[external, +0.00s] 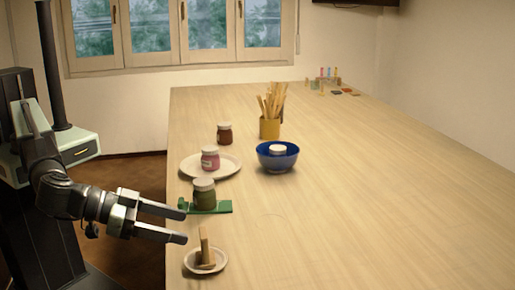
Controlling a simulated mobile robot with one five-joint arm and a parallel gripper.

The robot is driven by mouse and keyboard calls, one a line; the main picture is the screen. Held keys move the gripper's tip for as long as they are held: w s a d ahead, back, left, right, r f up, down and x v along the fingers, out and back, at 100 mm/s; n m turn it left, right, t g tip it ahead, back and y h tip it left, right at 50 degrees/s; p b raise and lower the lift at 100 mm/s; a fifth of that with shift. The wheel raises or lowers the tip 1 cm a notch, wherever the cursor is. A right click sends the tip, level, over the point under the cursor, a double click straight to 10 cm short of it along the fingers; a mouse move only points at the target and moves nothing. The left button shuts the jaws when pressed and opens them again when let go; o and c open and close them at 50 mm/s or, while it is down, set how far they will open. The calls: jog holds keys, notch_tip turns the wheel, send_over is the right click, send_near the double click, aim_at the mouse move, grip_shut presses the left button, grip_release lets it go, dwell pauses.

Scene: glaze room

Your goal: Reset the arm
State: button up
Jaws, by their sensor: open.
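My gripper (183,226) is at the table's left edge, its two fingers apart and pointing right. Nothing is between the fingers. The fingers are beside a green jar with a pale lid (204,194) and a small plate (205,262); I cannot tell the exact height above the table. My arm reaches in from the left, bent downward from the column.
The green jar stands on a green mat (224,207). A pink jar (210,158) stands on a white plate (233,164). A brown jar (224,133), a blue bowl (278,160) and a yellow tool holder (269,128) stand behind. The table's right side (400,200) is clear.

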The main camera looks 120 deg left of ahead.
jog(key=shift+v, duration=1.2)
jog(key=s+a+f+m+g+h+b, duration=0.25)
jog(key=s+f+m+g+b, duration=0.25)
jog(key=s+f, duration=0.8)
jog(key=s+a+f+m+g+h+p, duration=0.1)
jog(key=s+a+m+g+h+p, duration=0.3)
jog(key=s+h, duration=0.3)
jog(key=s+a+p, duration=0.1)
jog(key=s, duration=0.2)
jog(key=shift+s+f+g, duration=0.2)
jog(key=shift+f+g, duration=0.05)
jog(key=shift+g, duration=0.05)
jog(key=shift+a, duration=0.2)
